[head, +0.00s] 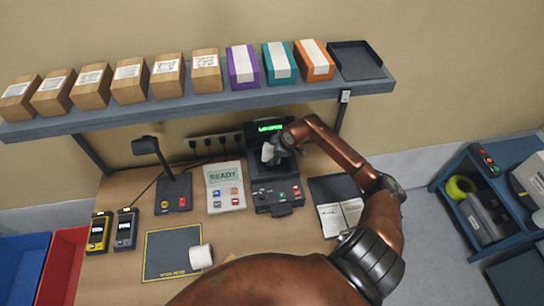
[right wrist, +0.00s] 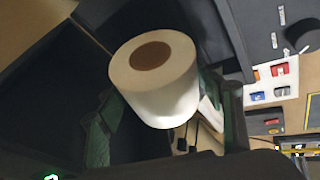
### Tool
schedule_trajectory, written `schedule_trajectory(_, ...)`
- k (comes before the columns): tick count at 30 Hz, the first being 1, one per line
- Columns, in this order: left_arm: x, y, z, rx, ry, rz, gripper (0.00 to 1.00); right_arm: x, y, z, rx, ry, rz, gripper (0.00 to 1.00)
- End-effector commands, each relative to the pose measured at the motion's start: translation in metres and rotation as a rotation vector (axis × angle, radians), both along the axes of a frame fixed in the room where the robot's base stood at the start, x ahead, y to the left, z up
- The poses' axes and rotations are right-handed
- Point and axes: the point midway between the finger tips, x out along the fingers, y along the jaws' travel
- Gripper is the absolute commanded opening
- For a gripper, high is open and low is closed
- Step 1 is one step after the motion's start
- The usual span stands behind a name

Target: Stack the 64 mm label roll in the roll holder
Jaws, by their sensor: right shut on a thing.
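My right gripper (head: 277,149) is shut on a white label roll (head: 267,153), over the dark device with a green display at the back of the bench. In the right wrist view the held roll (right wrist: 160,92) sits between the two fingers (right wrist: 168,112), its brown core facing the camera and its axis tilted. A second white roll (head: 201,256) lies on the dark mat (head: 165,263) at the front. I cannot read either roll's size. The dark device (head: 262,172) is partly hidden by my gripper, and I cannot tell whether the held roll touches it. My left gripper is not in view.
A shelf (head: 300,91) with several boxes and a black tray (head: 356,60) runs above the bench. A scanner stand (head: 173,190), a READY panel (head: 225,187) and a clipboard (head: 335,205) flank the device. Two handhelds (head: 112,231) stand left. The bench front-left of the device has bare space.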

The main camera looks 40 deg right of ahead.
Motion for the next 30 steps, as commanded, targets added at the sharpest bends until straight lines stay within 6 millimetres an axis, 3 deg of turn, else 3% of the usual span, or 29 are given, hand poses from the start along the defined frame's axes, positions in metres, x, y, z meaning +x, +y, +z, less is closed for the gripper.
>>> schedule_trajectory(6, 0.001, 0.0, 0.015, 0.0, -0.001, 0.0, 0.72, 0.0, 0.001, -0.024, 0.002, 0.0, 0.0, 0.26)
schedule_trajectory(20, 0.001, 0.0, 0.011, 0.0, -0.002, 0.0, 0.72, 0.0, 0.001, -0.033, 0.001, 0.0, 0.001, 0.26)
schedule_trajectory(21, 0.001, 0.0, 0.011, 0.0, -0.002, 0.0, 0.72, -0.001, 0.001, -0.034, 0.001, 0.002, 0.0, 0.62)
schedule_trajectory(28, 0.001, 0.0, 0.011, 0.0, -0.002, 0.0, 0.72, -0.001, 0.001, -0.034, 0.001, 0.002, 0.0, 0.78)
schedule_trajectory(30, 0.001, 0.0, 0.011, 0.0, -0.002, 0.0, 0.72, -0.001, 0.001, -0.034, 0.001, 0.002, 0.0, 0.78)
